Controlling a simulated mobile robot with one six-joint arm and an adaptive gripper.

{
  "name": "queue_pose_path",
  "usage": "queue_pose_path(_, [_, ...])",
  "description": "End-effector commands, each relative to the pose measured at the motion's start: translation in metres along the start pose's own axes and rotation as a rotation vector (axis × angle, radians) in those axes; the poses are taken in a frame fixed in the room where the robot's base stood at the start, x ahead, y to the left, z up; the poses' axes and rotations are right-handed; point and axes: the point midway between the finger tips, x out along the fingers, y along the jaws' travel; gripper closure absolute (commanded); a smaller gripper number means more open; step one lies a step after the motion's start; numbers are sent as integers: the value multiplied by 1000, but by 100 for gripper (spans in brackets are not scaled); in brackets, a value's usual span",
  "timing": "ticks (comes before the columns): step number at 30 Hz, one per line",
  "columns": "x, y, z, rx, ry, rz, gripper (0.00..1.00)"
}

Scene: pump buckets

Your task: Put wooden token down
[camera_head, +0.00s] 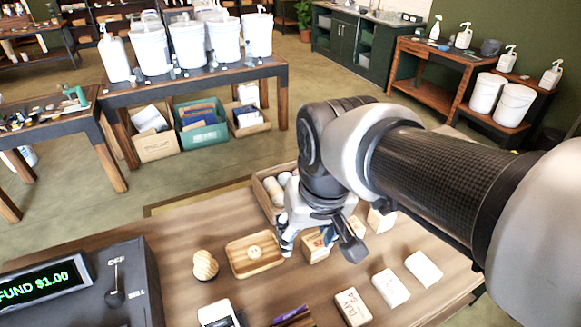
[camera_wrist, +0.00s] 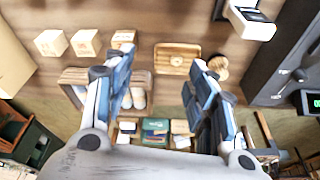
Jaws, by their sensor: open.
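A small round pale wooden token (camera_head: 255,251) lies in a shallow wooden tray (camera_head: 240,270) on the counter. In the wrist view the token (camera_wrist: 177,61) shows inside the tray (camera_wrist: 162,48), above the space between my fingers. My gripper (camera_head: 320,245) is open, with its blue-and-grey fingers spread wide and nothing between them. In the head view it is right of the tray and appears above the counter. It also shows in the wrist view (camera_wrist: 152,72). It is apart from the token.
A ribbed wooden object (camera_head: 205,265) stands left of the tray. A wooden crate (camera_head: 268,193) with rounded items is behind my gripper, and several pale blocks (camera_head: 390,287) are to the right. A dark register (camera_head: 95,285) fills the left side. Bare counter lies around the tray.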

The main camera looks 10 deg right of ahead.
Motion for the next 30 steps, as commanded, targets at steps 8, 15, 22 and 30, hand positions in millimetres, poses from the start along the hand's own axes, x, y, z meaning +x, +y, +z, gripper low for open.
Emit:
queue_pose_path(8, [-18, 18, 73, -6, 103, 13, 48])
queue_pose_path(15, [-17, 22, 96, -10, 134, 19, 48])
queue_pose_path(22, [-17, 22, 97, -10, 134, 19, 48])
queue_pose_path(30, [-17, 22, 96, -10, 134, 19, 48])
